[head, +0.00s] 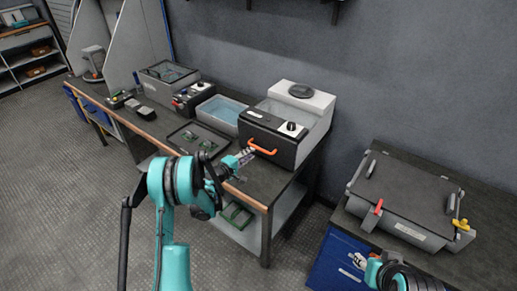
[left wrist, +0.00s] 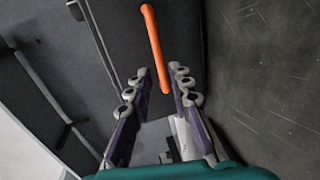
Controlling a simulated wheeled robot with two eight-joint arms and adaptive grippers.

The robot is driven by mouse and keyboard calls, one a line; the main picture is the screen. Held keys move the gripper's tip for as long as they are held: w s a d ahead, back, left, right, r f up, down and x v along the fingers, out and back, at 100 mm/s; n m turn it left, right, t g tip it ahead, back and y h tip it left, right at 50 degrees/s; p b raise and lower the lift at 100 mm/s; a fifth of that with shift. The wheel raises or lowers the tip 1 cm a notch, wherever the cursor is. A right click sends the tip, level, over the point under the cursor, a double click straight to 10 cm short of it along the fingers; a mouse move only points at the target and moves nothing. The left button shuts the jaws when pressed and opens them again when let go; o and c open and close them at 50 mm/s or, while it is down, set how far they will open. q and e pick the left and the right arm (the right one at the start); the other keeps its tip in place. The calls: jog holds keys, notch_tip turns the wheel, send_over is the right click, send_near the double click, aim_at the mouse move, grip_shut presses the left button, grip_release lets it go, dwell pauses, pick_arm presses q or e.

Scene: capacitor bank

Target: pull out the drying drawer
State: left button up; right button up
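The drying drawer (head: 270,143) is the dark front of a grey-and-white box machine on the bench, with an orange bar handle (head: 262,149). It looks closed flush. My left gripper (head: 246,155) is at the handle's left end in the head view. In the left wrist view the left gripper (left wrist: 163,72) is open, its two fingers apart, with one end of the orange handle (left wrist: 152,45) showing between the fingertips. I cannot tell whether they touch it. My right gripper (head: 358,261) is at the lower right, away from the drawer, too small to read.
A blue-filled tray (head: 221,113), a dark tray with green boards (head: 197,139) and a control box (head: 190,97) stand left of the machine. A grey lidded case (head: 405,198) sits on the right bench. The floor before the bench is open.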

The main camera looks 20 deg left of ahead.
aim_at(259, 148)
pick_arm(q)
jog(key=b+x, duration=0.2)
jog(key=x, duration=0.4)
jog(key=shift+w+d+f, duration=0.15)
jog(key=shift+w, duration=0.05)
jog(key=shift+w+d, duration=0.15)
jog(key=shift+w, duration=0.3)
grip_shut()
